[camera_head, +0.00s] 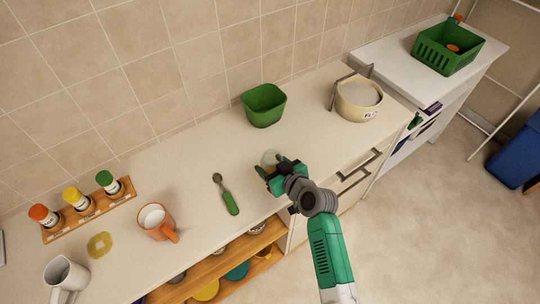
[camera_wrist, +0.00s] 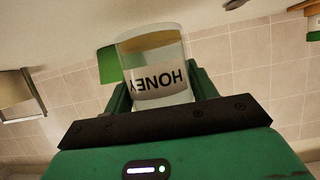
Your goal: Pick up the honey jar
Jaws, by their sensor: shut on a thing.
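The honey jar (camera_wrist: 153,52) is a clear jar with amber contents and a white label reading HONEY, upside down in the wrist view. My gripper (camera_head: 272,170) is shut on it, with a green finger on each side of the jar in the wrist view. In the head view the jar (camera_head: 269,158) is a small pale shape, largely hidden by my gripper, over the front part of the white counter (camera_head: 190,185). Whether it touches the counter cannot be told.
A green bowl (camera_head: 263,105) stands behind my gripper, and a ladle with a green handle (camera_head: 228,198) lies to its left. An orange-and-white mug (camera_head: 157,222), a jar rack (camera_head: 100,215) and a white pitcher (camera_head: 66,275) stand farther left. A cream pot (camera_head: 358,101) stands at right.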

